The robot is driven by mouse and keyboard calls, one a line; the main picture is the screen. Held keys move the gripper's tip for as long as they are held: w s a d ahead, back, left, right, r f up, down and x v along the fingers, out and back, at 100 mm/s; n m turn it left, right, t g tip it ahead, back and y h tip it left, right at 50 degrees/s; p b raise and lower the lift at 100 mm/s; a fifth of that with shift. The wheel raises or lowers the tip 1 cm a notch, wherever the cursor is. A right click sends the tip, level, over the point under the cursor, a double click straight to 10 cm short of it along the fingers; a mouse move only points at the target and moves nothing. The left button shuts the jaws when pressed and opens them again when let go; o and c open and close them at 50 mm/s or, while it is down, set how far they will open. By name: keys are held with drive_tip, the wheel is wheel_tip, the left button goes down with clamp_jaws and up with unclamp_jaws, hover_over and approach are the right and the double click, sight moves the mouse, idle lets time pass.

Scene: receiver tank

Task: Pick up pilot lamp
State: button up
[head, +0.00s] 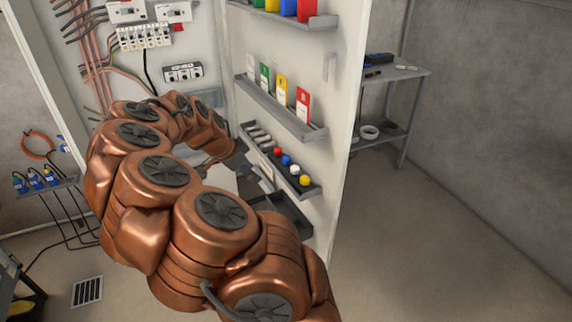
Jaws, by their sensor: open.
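Several small round caps in red (277,151), blue (286,160), white (295,170) and yellow (305,180) stand in a row on a lower door shelf (316,190). They look like pilot lamps; I cannot tell which one the task means. My copper arm curves in from the bottom and bends toward the cabinet door. My gripper (218,160) is at its far end, small and partly hidden by the arm, to the left of the lamp shelf. It is open and appears apart from the lamps. I see nothing held in it.
Above the lamps, a door shelf (282,115) holds several coloured cards or packets. A dark tray (285,215) is below. Breakers (145,37) and wires fill the cabinet's back wall. A metal rack (400,73) stands behind the door at right. The right floor is clear.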

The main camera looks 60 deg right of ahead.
sight(286, 158)
drive_tip(key=s+d+p, duration=0.1)
drive_tip(key=d, duration=0.3)
drive_tip(key=s+d+p, duration=0.1)
drive_tip(key=d+p, duration=0.1)
drive_tip(key=d, duration=0.2)
drive_tip(key=s+d+p, duration=0.1)
drive_tip(key=d+p, duration=0.1)
drive_tip(key=d, duration=0.1)
drive_tip(key=shift+s+d+f, duration=0.1)
drive_tip(key=shift+d+f, duration=0.2)
drive_tip(key=shift+d, duration=0.1)
drive_tip(key=shift+s+d+f, duration=0.1)
drive_tip(key=shift+d, duration=0.25)
drive_tip(key=shift+d+f+p, duration=0.15)
drive_tip(key=shift+f+p, duration=0.3)
drive_tip(key=shift+f, duration=0.1)
drive_tip(key=c, duration=0.7)
drive_tip(key=shift+c, duration=0.2)
